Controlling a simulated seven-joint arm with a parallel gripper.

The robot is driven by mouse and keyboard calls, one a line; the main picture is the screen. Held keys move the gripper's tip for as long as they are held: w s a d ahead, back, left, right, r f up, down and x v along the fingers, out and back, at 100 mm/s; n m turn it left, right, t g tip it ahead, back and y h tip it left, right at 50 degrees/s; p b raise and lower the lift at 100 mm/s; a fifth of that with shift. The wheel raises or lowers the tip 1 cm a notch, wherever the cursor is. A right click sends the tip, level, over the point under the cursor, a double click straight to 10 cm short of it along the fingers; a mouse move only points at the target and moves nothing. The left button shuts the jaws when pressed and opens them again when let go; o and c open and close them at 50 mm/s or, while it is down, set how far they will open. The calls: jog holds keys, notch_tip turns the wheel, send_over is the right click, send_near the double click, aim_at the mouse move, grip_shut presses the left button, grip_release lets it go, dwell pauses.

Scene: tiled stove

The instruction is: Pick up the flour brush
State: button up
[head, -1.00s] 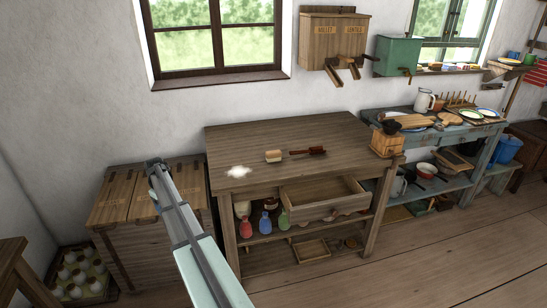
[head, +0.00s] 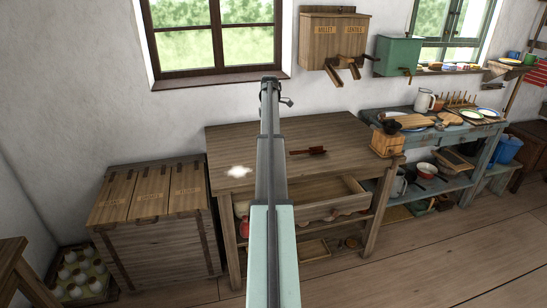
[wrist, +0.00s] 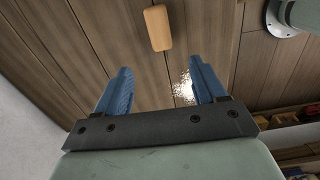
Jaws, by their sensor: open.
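A dark reddish-brown brush (head: 308,151), with a thin handle toward the left, lies on the wooden worktable (head: 345,130), just right of my arm in the head view. I cannot make out the brush in the wrist view. My gripper (wrist: 160,66) is open and empty in the wrist view, its two blue fingers apart above the tabletop.
A white flour patch (head: 238,171) is on the tabletop, left of my arm. A wooden mill box (head: 386,144) stands at the table's right corner. An open drawer (head: 343,206) juts from the front. Wall boxes (head: 335,38) hang behind.

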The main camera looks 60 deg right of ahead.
jog(key=f, duration=0.8)
jog(key=s+d+f, duration=0.1)
jog(key=f, duration=0.4)
jog(key=shift+s+f, duration=0.1)
jog(key=shift+c, duration=0.3)
jog(key=c, duration=1)
jog(key=shift+r, duration=5.05)
